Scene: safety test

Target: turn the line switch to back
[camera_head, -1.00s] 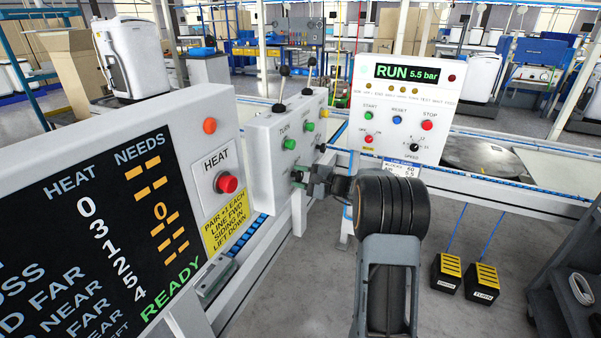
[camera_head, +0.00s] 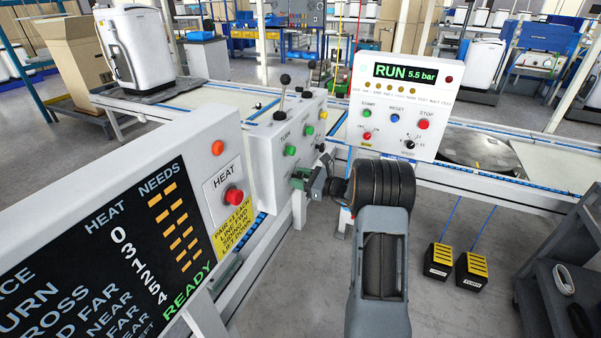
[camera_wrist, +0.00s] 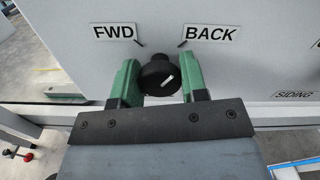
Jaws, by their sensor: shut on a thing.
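The line switch is a black round knob (camera_wrist: 156,80) with a short white mark, on a white panel below the labels FWD (camera_wrist: 114,32) and BACK (camera_wrist: 209,35) in the wrist view. The white mark sits right of the knob's middle and slants; which label it points to is hard to tell. My gripper (camera_wrist: 160,72) has one green finger on each side of the knob and is shut on it. In the head view my gripper (camera_head: 301,181) is at the front of the white switch box (camera_head: 262,165); the knob is hidden there.
The switch box carries green buttons (camera_head: 290,150) and black-knobbed levers (camera_head: 284,80) on top. A heat panel (camera_head: 219,170) with a red button stands at left. A control panel (camera_head: 400,115) reading RUN 5.5 bar stands behind my arm. Yellow-topped pedals (camera_head: 438,261) are on the floor.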

